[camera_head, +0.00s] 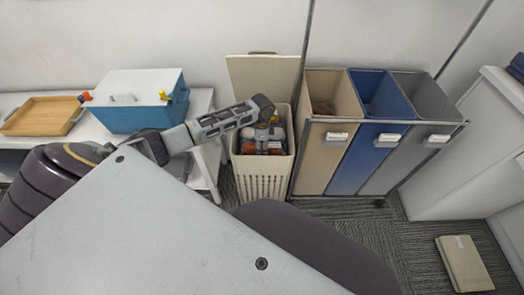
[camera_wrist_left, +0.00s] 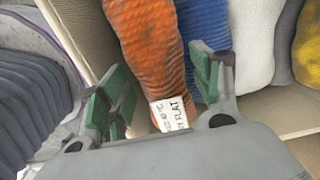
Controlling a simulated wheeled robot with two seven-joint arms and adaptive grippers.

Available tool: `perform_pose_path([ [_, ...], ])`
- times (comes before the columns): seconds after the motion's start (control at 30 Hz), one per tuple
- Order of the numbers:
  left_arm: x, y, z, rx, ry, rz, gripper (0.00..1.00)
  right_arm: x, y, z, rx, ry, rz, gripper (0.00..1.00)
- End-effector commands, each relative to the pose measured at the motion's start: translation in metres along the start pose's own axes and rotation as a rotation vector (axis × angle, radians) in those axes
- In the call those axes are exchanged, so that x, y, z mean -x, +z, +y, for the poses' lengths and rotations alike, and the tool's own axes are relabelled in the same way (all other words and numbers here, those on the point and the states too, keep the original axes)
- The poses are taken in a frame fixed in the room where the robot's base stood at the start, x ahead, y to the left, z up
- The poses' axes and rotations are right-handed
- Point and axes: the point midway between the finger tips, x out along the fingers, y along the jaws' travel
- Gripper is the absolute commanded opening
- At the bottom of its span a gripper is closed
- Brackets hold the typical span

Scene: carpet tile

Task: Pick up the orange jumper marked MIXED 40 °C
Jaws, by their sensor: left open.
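The orange jumper (camera_wrist_left: 147,40) is a ribbed knit roll in the left wrist view, lying among other clothes in the cream laundry basket (camera_head: 262,185). A white tag (camera_wrist_left: 173,113) on it shows "°C" and "FLAT"; the rest is partly cut off or hidden. Bits of orange also show in the head view under my gripper. My left gripper (camera_wrist_left: 160,72) is open, its green-padded fingers on either side of the jumper's lower part. It points down into the basket in the head view (camera_head: 262,146). I cannot tell whether the fingers touch the cloth. My right gripper is not in view.
A blue knit (camera_wrist_left: 203,25), a white cloth (camera_wrist_left: 252,40) and a yellow item (camera_wrist_left: 307,45) lie beside the jumper. Basket walls surround them, with the lid (camera_head: 262,80) raised behind. A three-bin sorter (camera_head: 325,160) stands close on the right.

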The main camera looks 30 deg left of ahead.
Motion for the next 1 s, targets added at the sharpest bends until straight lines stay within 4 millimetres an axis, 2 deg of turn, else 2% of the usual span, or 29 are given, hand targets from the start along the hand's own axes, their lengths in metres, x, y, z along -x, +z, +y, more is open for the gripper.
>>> perform_pose_path([
  [0.53,-0.0026,0.0000,0.0002,-0.001,0.000,0.000,0.64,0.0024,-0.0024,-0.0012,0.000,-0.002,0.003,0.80],
  [0.83,-0.0026,0.0000,0.0002,-0.001,0.000,0.000,0.27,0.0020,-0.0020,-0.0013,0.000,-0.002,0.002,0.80],
  [1.0,-0.0020,-0.0003,-0.0001,-0.001,-0.001,0.001,0.25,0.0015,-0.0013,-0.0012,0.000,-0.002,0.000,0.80],
])
